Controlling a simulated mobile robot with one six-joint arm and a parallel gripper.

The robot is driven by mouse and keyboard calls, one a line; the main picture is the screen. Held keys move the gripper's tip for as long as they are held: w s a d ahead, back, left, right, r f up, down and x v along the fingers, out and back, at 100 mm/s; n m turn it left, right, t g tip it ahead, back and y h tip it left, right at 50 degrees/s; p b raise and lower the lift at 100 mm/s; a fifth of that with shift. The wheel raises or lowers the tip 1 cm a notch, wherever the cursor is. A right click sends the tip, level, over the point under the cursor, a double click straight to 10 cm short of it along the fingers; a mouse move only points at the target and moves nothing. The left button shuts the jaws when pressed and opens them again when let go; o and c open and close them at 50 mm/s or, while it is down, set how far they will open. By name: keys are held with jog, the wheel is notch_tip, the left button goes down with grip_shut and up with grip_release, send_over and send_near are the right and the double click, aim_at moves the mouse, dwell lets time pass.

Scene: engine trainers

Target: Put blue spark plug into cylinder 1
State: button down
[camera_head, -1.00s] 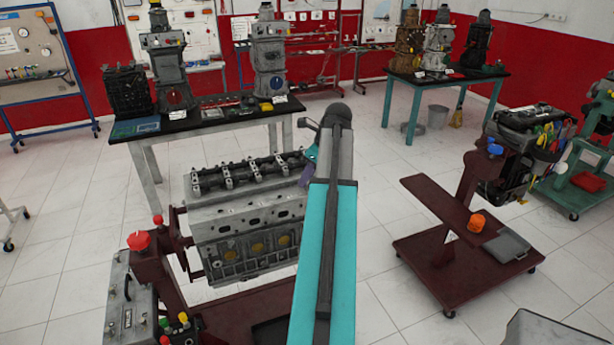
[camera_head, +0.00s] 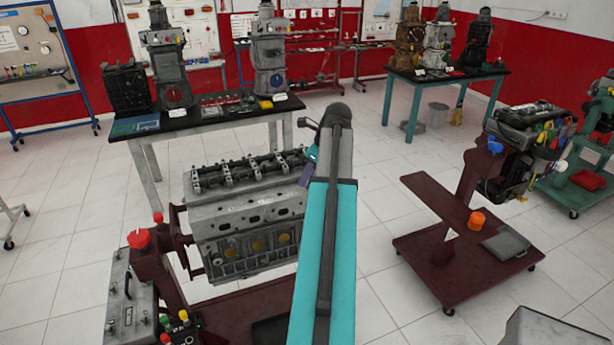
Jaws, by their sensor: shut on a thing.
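The engine block with its cylinder head (camera_head: 250,215) stands on a dark red stand at centre left. Its valve gear shows on top, and several yellow round plugs show in its front side. My gripper (camera_head: 306,174) is partly visible at the right end of the engine's top, mostly hidden behind my teal arm. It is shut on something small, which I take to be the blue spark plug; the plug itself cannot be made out. I cannot tell which opening is cylinder 1, or whether the gripper touches the engine.
A table (camera_head: 205,123) with engine models stands behind the engine. White floor lies clear between the stands.

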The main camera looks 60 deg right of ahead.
jog(key=c, duration=1.5)
grip_release()
jog(key=shift+c, duration=0.2)
jog(key=shift+r, duration=0.1)
jog(key=b+v, duration=0.4)
jog(key=v, duration=0.9)
jog(key=shift+r+b, duration=0.25)
jog(key=shift+b, duration=0.1)
jog(key=shift+s, duration=0.1)
